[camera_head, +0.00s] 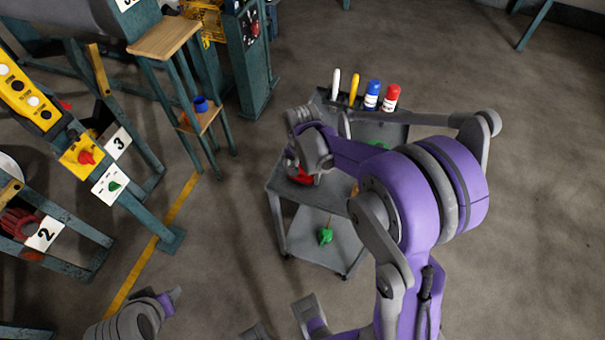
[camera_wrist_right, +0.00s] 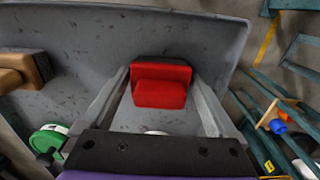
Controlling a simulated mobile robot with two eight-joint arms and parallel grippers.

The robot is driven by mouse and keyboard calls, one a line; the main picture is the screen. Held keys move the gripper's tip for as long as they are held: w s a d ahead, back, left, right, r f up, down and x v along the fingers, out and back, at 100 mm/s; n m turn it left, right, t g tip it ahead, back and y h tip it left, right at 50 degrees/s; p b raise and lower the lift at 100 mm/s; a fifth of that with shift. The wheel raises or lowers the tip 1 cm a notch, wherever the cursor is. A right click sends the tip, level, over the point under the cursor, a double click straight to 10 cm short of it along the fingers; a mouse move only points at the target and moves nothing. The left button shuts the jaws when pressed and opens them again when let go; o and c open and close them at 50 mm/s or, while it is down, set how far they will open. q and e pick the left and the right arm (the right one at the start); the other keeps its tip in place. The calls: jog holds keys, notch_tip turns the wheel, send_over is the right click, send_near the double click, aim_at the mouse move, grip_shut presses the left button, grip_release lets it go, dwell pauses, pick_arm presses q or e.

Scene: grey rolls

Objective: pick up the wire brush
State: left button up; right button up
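I cannot make out for sure which object is the wire brush. A red two-part block (camera_wrist_right: 160,92) lies on the grey cart top (camera_wrist_right: 75,40) in the right wrist view; red also shows under my right gripper in the head view (camera_head: 301,176). My right gripper (camera_wrist_right: 160,78) is open, its two fingers on either side of the red block, with narrow gaps. A brown wooden piece with a dark part (camera_wrist_right: 28,68) lies at the left of the wrist view. Grey and purple parts of my left arm (camera_head: 140,315) show at the bottom of the head view; its fingers are unclear.
A white, a yellow, a blue (camera_head: 372,95) and a red-capped item (camera_head: 391,97) stand at the cart's back edge. A green item (camera_head: 325,236) is on the lower shelf (camera_head: 309,257). Teal machine frames (camera_head: 135,200) stand left; floor at right is clear.

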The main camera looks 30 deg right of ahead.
jog(key=c, duration=1.1)
jog(key=shift+o, duration=0.2)
notch_tip(320, 180, up, 10)
jog(key=shift+r+p, duration=0.1)
jog(key=shift+p, duration=0.45)
